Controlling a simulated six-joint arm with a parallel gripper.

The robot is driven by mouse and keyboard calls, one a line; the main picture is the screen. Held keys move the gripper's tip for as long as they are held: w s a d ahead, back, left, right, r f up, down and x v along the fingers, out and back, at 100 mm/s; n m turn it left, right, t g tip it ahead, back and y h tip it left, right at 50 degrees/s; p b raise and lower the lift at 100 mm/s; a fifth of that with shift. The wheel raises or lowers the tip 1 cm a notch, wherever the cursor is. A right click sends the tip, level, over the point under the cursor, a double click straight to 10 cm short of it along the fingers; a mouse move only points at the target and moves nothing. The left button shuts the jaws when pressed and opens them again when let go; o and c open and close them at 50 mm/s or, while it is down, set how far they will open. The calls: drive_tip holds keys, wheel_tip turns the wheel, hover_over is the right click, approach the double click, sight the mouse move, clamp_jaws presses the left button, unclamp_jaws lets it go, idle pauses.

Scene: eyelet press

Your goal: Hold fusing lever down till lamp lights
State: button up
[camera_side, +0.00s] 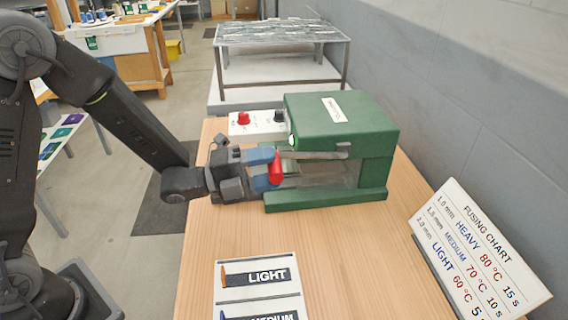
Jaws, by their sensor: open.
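The green fusing press (340,120) stands on the wooden bench. Its lever has a red grip (277,168) at the press's left end, and a metal bar (325,155) runs along the near side. My gripper (275,168) has blue fingers and comes in from the left. Its jaws are open, with the red grip at the fingertips; I cannot tell whether they touch it. A small pale greenish-white oval, seemingly the lamp (292,142), shows bright at the press's left end. My gripper partly hides the front of the press.
A white control box (258,124) with a red knob (243,118) and a dark knob (280,116) stands behind the press. A fusing chart (480,250) leans at the right. A LIGHT/MEDIUM card (258,292) lies in front. The bench between (350,245) is clear.

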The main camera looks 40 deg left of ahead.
drive_tip(key=x, duration=0.3)
drive_tip(key=shift+w+d, duration=0.15)
clamp_jaws()
idle(0.5)
